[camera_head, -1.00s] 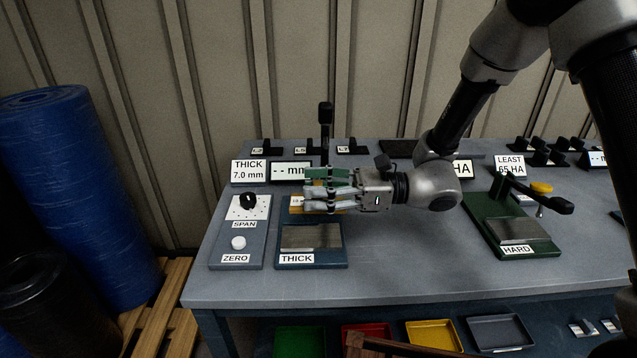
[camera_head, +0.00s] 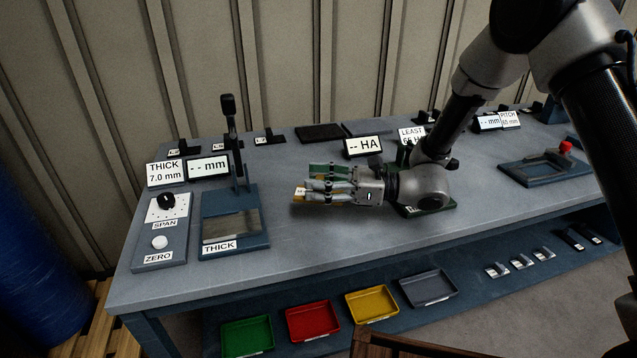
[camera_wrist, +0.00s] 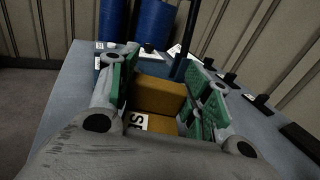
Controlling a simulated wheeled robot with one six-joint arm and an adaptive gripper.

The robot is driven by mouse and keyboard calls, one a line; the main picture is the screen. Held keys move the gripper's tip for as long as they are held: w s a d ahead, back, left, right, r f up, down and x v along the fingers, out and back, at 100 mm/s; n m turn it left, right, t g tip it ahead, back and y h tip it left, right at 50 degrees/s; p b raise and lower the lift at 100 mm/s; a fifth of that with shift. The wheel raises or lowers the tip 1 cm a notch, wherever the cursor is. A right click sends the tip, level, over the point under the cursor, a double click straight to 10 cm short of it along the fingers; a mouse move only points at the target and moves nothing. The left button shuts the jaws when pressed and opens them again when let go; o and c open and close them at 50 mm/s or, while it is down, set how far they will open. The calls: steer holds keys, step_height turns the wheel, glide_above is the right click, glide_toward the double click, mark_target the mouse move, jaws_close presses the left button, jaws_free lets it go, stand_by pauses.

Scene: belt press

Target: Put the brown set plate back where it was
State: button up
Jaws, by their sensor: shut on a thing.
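My gripper (camera_head: 318,186) is shut on the brown set plate (camera_head: 299,191) and holds it above the bench top, between the thickness gauge and the hardness tester. In the wrist view, the brown plate (camera_wrist: 158,96) sits between the green-padded fingers, with a white label partly readable. The thickness gauge (camera_head: 252,234) labelled THICK stands to the left, its plate bed clear and its lever upright. A dark flat pad (camera_head: 320,132) and another pad (camera_head: 368,128) lie at the back edge, both bare. Which spot belongs to the plate cannot be told.
Small labelled black holders (camera_head: 266,136) line the back left. The SPAN and ZERO panel (camera_head: 160,232) is at the left. The HA display (camera_head: 363,147) stands behind my gripper; my arm hides much of the green hardness tester (camera_head: 436,208). The front middle bench top (camera_head: 330,235) is free.

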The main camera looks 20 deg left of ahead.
steer(key=shift+f, duration=0.1)
steer(key=shift+f, duration=2.8)
steer(key=shift+f, duration=0.15)
